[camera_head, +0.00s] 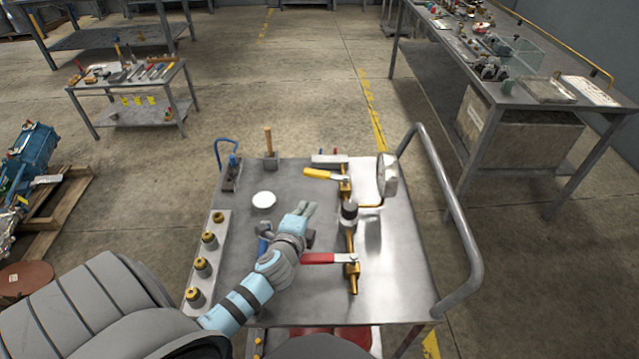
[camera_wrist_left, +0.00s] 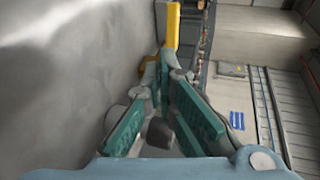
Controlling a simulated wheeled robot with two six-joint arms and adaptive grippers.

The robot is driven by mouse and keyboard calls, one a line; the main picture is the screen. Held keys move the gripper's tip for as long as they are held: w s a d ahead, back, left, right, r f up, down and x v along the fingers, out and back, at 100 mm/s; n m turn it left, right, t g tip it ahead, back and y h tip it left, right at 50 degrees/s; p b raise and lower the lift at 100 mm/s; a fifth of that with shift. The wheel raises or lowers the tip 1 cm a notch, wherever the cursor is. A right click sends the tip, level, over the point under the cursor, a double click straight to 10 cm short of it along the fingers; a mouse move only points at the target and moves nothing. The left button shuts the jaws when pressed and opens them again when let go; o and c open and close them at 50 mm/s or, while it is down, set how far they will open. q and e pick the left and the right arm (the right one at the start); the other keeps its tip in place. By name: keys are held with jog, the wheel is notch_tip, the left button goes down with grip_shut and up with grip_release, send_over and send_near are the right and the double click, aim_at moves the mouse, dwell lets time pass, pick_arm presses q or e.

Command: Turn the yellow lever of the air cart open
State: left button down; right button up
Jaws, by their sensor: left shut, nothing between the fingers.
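The air cart (camera_head: 240,300) is a grey metal cart in the middle of the head view. Its yellow lever (camera_head: 318,173) points left from a brass valve (camera_head: 345,182) near the cart's far edge. My left gripper (camera_head: 308,208) is shut and empty above the cart top, on the near side of the yellow lever and apart from it. In the left wrist view the fingertips (camera_wrist_left: 166,62) come together, with the yellow lever (camera_wrist_left: 172,25) showing just beyond them. My right gripper is not in view.
A red lever (camera_head: 322,258) sits on the same brass pipe, close to my left wrist. A gauge (camera_head: 388,175) stands at the right. A white round lid (camera_head: 263,200) lies left of the gripper. A rack of brass fittings (camera_head: 208,262) lines the left edge. A grey handrail (camera_head: 450,200) rises at the right.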

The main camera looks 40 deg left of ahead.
pick_arm(q)
jog(key=b, duration=0.2)
send_near(326, 177)
jog(key=w+a+f, duration=0.1)
jog(key=w+a, duration=0.1)
jog(key=w+a+f, duration=0.1)
jog(key=w+f, duration=0.1)
jog(key=shift+a+f, duration=0.2)
jog(key=shift+a, duration=0.2)
jog(key=shift+w+a, duration=0.2)
jog(key=shift+w, duration=0.3)
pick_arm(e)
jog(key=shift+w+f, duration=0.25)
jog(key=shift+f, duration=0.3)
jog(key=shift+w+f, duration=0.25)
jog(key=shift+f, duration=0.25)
pick_arm(q)
jog(key=shift+a, duration=0.1)
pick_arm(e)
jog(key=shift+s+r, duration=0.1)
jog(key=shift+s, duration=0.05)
